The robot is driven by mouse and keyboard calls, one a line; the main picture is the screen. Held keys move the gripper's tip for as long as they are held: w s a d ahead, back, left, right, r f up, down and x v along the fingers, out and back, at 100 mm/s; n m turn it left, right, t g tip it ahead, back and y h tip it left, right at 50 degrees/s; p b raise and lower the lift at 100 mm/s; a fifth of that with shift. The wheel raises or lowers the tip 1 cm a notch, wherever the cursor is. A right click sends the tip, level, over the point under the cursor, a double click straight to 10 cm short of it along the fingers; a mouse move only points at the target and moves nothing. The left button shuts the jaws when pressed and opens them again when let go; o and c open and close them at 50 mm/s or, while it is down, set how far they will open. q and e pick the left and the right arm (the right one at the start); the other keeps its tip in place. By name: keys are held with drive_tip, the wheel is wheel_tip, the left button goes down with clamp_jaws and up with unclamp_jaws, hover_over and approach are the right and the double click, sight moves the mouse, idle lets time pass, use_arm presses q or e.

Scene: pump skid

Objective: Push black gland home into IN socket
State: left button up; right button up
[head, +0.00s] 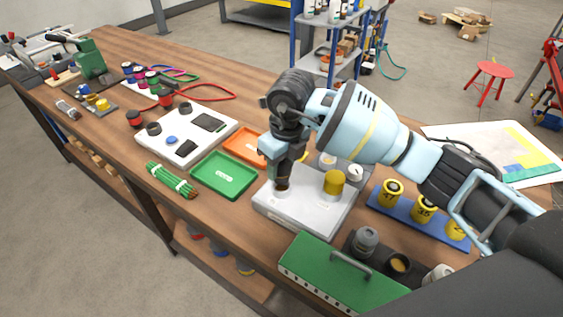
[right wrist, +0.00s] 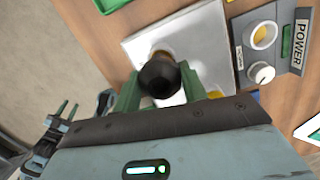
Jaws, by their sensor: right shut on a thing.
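My right gripper (head: 283,175) points down over the near left part of the grey pump block (head: 305,214). It is shut on the black gland, a dark round piece (right wrist: 158,77) between its green fingers in the right wrist view. A brass-coloured part shows just beyond the gland there. In the head view the gland is mostly hidden by the fingers, right above a pale round socket (head: 281,193). I cannot tell how deep the gland sits, and no IN label is readable. My left gripper is not in view.
A yellow cap (head: 334,181) stands on the same block, to the right. A green tray (head: 223,176) and an orange tray (head: 245,147) lie to the left. A green box with a handle (head: 338,280) is in front. Yellow numbered cylinders (head: 393,192) stand on a blue rack (head: 410,212).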

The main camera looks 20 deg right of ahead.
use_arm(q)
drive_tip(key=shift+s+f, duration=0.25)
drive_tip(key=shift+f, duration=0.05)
use_arm(e)
drive_tip(key=shift+f, duration=0.4)
drive_tip(key=shift+f, duration=0.6)
use_arm(q)
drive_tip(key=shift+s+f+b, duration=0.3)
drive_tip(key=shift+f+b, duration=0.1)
drive_tip(key=shift+b, duration=0.05)
use_arm(e)
drive_tip(key=shift+f, duration=0.75)
drive_tip(key=o, duration=1.2)
